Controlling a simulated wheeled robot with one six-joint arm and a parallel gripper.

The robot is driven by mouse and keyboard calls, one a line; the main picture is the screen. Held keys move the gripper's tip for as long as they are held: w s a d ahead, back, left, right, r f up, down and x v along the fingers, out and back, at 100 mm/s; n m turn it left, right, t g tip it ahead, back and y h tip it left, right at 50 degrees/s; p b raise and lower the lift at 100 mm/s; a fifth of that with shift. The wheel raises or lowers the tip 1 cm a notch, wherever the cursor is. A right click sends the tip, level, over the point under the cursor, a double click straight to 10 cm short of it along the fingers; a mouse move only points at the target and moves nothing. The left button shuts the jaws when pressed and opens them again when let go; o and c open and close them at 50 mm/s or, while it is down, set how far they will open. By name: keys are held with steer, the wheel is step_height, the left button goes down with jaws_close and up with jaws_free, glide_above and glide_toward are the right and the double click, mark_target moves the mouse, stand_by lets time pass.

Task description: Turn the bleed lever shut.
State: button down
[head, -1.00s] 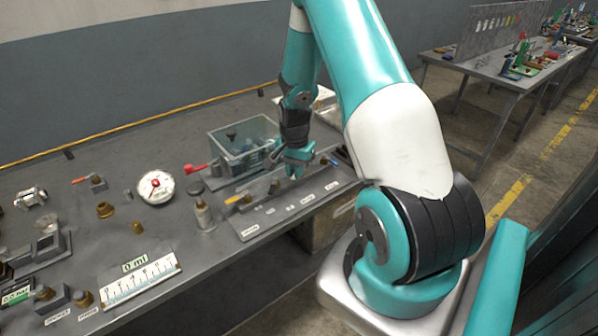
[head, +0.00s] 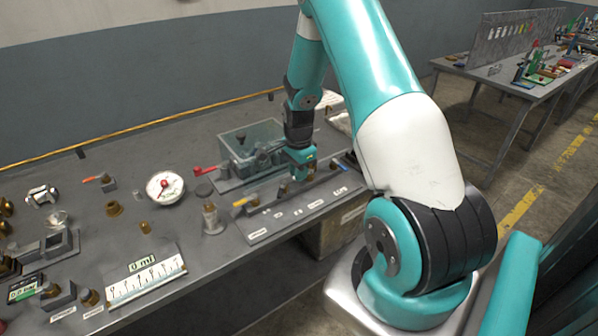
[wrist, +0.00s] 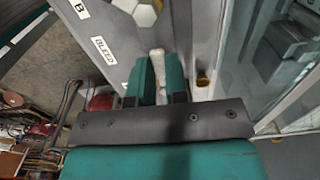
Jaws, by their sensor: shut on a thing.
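In the wrist view, my gripper (wrist: 160,78) has its two teal fingers closed on the pale bleed lever (wrist: 157,60). The lever's end shows between the fingers, beside the BLEED label (wrist: 104,49) on the grey manifold strip. The rest of the lever is hidden by the fingers. In the head view, my gripper (head: 301,172) is down at the manifold (head: 272,226) near the bench's front edge, and it hides the lever there.
A clear bin (head: 250,143) stands just behind the manifold. A yellow lever (head: 246,201) lies at the manifold's left end.

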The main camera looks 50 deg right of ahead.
steer(key=c, duration=1.1)
jaws_free()
steer(key=shift+r, duration=0.1)
step_height(320, 180, up, 17)
steer(key=shift+r+b, duration=0.15)
steer(key=shift+b, duration=0.9)
steer(key=shift+a, duration=0.1)
